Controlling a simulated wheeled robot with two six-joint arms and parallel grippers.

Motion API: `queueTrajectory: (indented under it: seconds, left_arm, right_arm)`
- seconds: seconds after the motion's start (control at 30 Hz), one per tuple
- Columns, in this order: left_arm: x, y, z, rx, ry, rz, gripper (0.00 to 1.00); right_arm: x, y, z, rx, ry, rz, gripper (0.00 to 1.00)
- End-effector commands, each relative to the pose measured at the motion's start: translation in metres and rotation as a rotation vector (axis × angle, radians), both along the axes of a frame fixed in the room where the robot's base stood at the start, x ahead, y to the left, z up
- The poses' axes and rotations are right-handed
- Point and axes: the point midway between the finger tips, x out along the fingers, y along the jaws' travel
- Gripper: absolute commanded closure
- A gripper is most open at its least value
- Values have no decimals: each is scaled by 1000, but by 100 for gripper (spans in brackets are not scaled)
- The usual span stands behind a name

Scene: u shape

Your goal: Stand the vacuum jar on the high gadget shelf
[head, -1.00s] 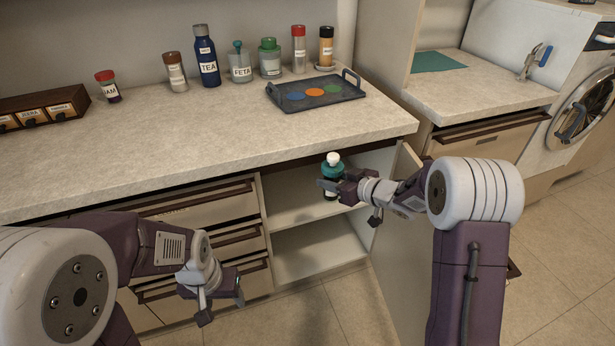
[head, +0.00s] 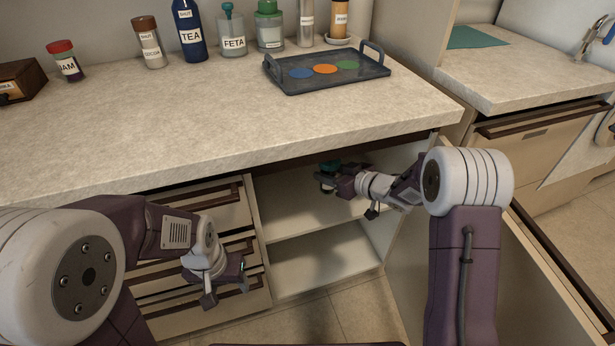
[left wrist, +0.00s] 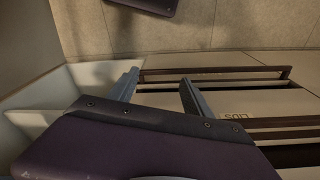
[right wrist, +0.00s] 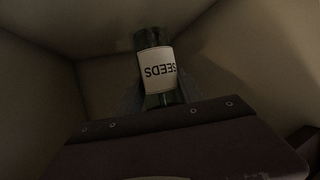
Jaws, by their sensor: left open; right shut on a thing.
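My right gripper (head: 327,180) is shut on a dark jar (head: 330,166) with a teal top, inside the open cabinet under the counter. In the right wrist view the jar (right wrist: 157,70) bears a white SEEDS label, upside down in the picture. The counter edge and the gripper hide most of it in the head view. I cannot tell whether its base touches the upper shelf (head: 285,208) of the cabinet. No label reads vacuum jar or gadget shelf. My left gripper (head: 228,285) is open and empty in front of the drawers.
The counter (head: 200,130) overhangs the cabinet. On it stand several jars, such as the FETA jar (head: 232,38) and TEA bottle (head: 190,30), and a grey tray (head: 325,80). An open cabinet door (head: 480,265) stands at the right. The lower compartment (head: 325,260) looks empty.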

Motion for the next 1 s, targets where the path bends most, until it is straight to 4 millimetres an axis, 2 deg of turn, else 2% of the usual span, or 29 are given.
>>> queueTrajectory:
  seconds: [0.03, 0.1, 0.2, 0.33, 0.57, 0.77, 1.0]
  left_arm:
    - [0, 0, -17, 0, 0, 0, 42]
    - [0, 0, -27, 0, 1, 0, 42]
    - [0, 0, -38, 0, 0, 0, 42]
    - [0, 0, -45, 0, 0, 0, 42]
    - [0, 0, -48, 0, 0, 0, 42]
    - [0, 0, -78, 0, 0, 0, 42]
    - [0, 0, -74, 0, 0, 0, 42]
  right_arm:
    - [9, 13, -19, 1, -1, 5, 100]
    - [22, 29, -30, 0, -2, 5, 100]
    - [37, 48, -44, 1, -2, 4, 100]
    - [50, 62, -52, 1, -2, 0, 100]
    - [54, 66, -57, 0, 0, -1, 100]
    - [54, 66, -94, 1, 1, -2, 100]
    - [54, 65, -91, 1, 0, -1, 100]
